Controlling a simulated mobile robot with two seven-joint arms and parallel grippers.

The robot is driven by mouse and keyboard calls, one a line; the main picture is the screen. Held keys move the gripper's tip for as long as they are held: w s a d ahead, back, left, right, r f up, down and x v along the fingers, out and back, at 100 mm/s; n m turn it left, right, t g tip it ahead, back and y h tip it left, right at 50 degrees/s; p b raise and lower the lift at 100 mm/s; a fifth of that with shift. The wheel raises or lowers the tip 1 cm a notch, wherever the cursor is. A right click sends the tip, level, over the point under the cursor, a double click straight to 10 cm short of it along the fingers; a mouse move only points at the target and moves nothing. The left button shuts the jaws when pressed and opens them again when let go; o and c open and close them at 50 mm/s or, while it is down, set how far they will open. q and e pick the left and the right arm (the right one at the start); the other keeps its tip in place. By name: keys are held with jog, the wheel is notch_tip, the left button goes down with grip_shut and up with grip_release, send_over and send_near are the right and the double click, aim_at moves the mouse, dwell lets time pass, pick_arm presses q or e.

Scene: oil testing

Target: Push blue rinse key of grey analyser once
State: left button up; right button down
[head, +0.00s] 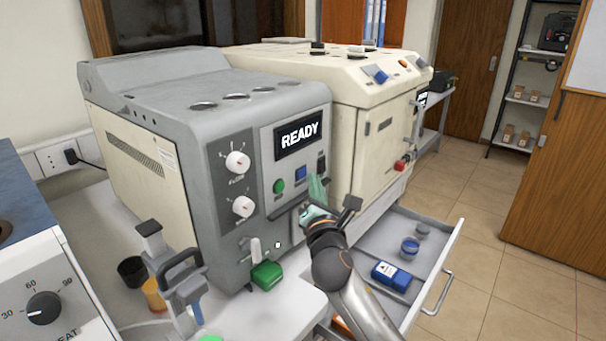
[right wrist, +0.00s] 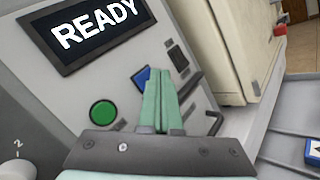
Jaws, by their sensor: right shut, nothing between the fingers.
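The grey analyser (head: 205,120) stands on the white bench, and its screen (head: 298,135) reads READY. The blue rinse key (head: 300,173) is on the front panel below the screen, to the right of a round green button (head: 279,186). In the right wrist view the blue key (right wrist: 142,76) is partly hidden behind my fingers. My right gripper (head: 316,188) is shut and empty, with its pale green fingers just below and in front of the blue key. It also shows in the right wrist view (right wrist: 162,85). I cannot tell whether the fingertips touch the panel. My left gripper is not in view.
A cream machine (head: 375,125) stands just right of the analyser. Below it an open drawer (head: 440,250) holds a blue box (head: 391,276) and small jars. A green block (head: 267,275) and a grey stand (head: 170,270) are in front of the analyser.

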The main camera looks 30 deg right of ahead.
jog(key=shift+w, duration=0.1)
dwell(0.4)
jog(key=shift+w+a, duration=0.2)
jog(key=shift+w, duration=0.1)
jog(key=shift+w+a, duration=0.15)
jog(key=shift+w, duration=0.2)
dwell(0.7)
jog(key=shift+s+p, duration=0.1)
jog(key=shift+p, duration=0.2)
jog(key=shift+s+d+p, duration=0.35)
jog(key=shift+s, duration=0.3)
jog(key=s, duration=0.1)
jog(key=s+d+p, duration=0.1)
jog(key=s, duration=0.1)
jog(key=s+d+p, duration=0.1)
jog(key=shift+s, duration=0.35)
